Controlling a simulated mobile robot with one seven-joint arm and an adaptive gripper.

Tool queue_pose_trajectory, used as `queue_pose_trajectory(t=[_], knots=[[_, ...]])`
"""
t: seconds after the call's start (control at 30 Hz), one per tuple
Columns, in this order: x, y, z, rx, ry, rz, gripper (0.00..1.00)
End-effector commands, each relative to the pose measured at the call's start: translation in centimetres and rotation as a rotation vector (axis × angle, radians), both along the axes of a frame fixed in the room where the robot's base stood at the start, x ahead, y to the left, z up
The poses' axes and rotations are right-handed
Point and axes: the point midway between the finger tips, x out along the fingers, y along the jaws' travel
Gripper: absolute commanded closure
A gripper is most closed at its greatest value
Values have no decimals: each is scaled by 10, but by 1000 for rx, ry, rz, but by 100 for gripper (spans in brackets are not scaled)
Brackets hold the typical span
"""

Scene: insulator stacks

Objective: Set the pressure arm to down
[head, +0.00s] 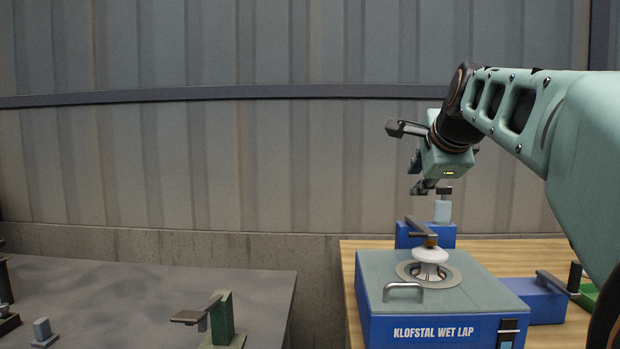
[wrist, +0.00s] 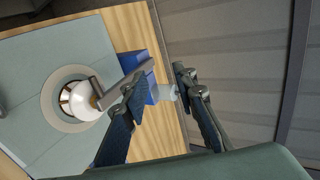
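The blue wet lap machine (head: 440,328) stands on the wooden table, with a pale top and a metal ring. A white insulator stack (head: 431,257) sits in the ring. A grey pressure arm (head: 420,232) reaches over the stack from a blue block (head: 403,240) behind; I cannot tell whether its tip touches the stack. A pale cylinder (head: 442,212) stands at the block. My gripper (head: 430,188) is above the block, pointing down. In the wrist view my gripper (wrist: 160,86) has its fingers apart, with the pale cylinder (wrist: 166,93) showing between them and nothing visibly held.
A metal handle (head: 403,289) stands on the machine's front left. Another blue block (head: 542,300) with a dark lever is at the right. A dark table (head: 140,290) at left bears a green stand (head: 222,322) with a lever. A gap separates the tables. A corrugated wall stands behind.

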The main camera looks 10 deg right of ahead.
Motion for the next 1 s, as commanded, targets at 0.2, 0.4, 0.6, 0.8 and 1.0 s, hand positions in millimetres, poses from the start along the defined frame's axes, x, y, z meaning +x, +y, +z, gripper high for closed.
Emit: queue_pose_trajectory(t=[0.2,0.4,0.6,0.8,1.0], knots=[[-16,3,4,0,-1,0,74],[-30,6,10,-1,-5,-1,74],[-44,9,14,-1,-5,0,74],[-57,12,19,-2,-7,-1,74],[-70,15,22,-2,-6,1,74]])
